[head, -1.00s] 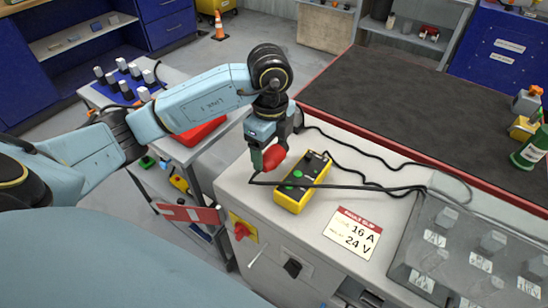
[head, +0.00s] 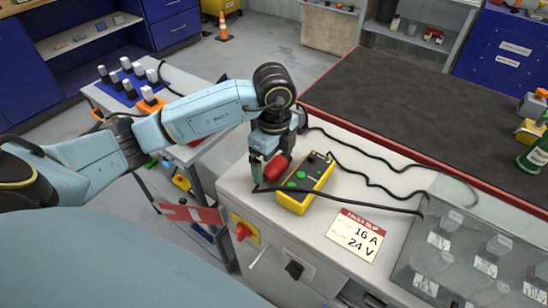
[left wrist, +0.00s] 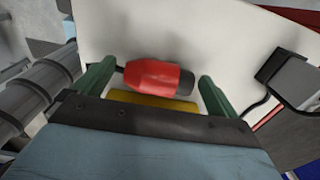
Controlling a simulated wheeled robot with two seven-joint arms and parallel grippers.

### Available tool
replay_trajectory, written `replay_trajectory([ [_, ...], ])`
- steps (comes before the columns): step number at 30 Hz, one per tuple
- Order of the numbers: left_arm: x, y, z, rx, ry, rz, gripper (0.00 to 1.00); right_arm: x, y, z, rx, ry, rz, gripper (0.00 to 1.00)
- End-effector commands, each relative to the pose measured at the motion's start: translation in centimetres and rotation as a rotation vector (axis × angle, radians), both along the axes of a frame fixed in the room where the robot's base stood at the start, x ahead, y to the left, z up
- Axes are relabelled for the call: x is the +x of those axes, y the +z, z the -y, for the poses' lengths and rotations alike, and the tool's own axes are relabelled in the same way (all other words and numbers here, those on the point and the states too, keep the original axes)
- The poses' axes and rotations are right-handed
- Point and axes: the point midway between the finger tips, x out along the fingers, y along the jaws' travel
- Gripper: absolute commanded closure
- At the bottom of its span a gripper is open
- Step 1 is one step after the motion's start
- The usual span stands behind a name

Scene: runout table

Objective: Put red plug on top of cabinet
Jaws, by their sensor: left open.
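The red plug (head: 277,169), with a dark end, is at the left part of the white cabinet top (head: 335,202), just left of the yellow tester box (head: 306,184). A black cable runs from near it across to the right. My left gripper (head: 267,176) is over the plug, with green fingers. In the left wrist view the plug (left wrist: 158,77) lies crosswise between the two spread fingers (left wrist: 155,88), with a gap at its dark end. Whether the plug rests fully on the top is hard to tell. My right gripper is not in view.
A fault slip card (head: 356,237) lies on the cabinet top, beside a clear-covered panel (head: 465,245) at right. A dark runout table (head: 400,115) with a red edge is behind. A side table (head: 130,95) holds several knobbed pieces at left.

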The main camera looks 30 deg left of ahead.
Motion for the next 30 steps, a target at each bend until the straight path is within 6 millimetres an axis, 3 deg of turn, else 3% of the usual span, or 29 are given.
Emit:
replay_trajectory([
  [7,0.1,1.7,0.0,0.0,0.0,0.004,0.03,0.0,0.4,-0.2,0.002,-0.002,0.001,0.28],
  [21,0.1,11.1,0.0,0.002,0.0,0.004,0.03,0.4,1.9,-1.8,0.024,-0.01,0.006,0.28],
  [30,0.0,12.4,0.0,0.0,-0.001,0.0,0.03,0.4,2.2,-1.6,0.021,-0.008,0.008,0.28],
])
